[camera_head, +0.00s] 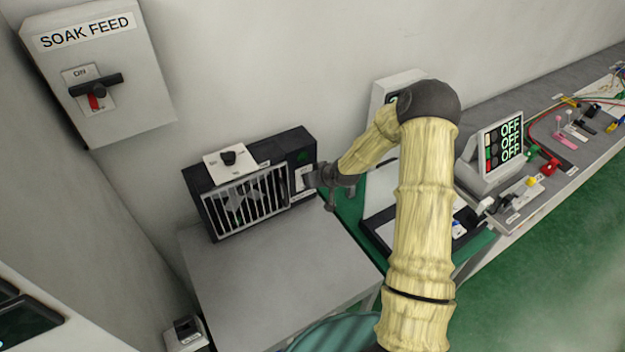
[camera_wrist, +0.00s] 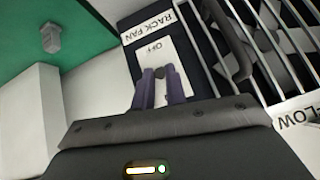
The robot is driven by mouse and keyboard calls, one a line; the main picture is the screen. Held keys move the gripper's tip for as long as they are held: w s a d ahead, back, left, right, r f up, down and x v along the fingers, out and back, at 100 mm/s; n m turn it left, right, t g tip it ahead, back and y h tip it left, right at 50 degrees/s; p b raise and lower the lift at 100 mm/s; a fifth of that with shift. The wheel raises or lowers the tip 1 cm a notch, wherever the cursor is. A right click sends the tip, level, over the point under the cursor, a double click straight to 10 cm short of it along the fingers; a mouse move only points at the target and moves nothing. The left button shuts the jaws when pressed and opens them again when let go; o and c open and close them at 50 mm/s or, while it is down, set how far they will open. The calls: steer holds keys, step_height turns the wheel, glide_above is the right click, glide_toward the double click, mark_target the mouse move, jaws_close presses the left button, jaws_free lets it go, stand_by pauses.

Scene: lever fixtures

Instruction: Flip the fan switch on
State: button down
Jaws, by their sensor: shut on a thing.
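The fan unit is a dark box (camera_head: 297,143) with a white-barred grille (camera_head: 245,203) on the grey table. Its white switch plate (camera_head: 302,178) is on the right side of its front. In the wrist view the plate (camera_wrist: 150,58) sits beside a "RACK FAN" label (camera_wrist: 147,27). In the head view my gripper (camera_head: 316,177) reaches the unit from the right.
A "SOAK FEED" box (camera_head: 99,70) hangs on the left wall. A display reading "OFF" (camera_head: 503,143) stands on the right bench. The grey table (camera_head: 280,275) before the fan is clear.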

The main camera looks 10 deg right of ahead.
steer(key=shift+w+r+g, duration=0.1)
steer(key=shift+r+g, duration=0.05)
steer(key=shift+g, duration=0.15)
steer(key=c, duration=1.4)
jaws_free()
steer(key=shift+c, duration=0.2)
steer(key=b+v, duration=0.1)
steer(key=v, duration=1.6)
steer(key=shift+s, duration=0.2)
steer(key=shift+a+r, duration=0.1)
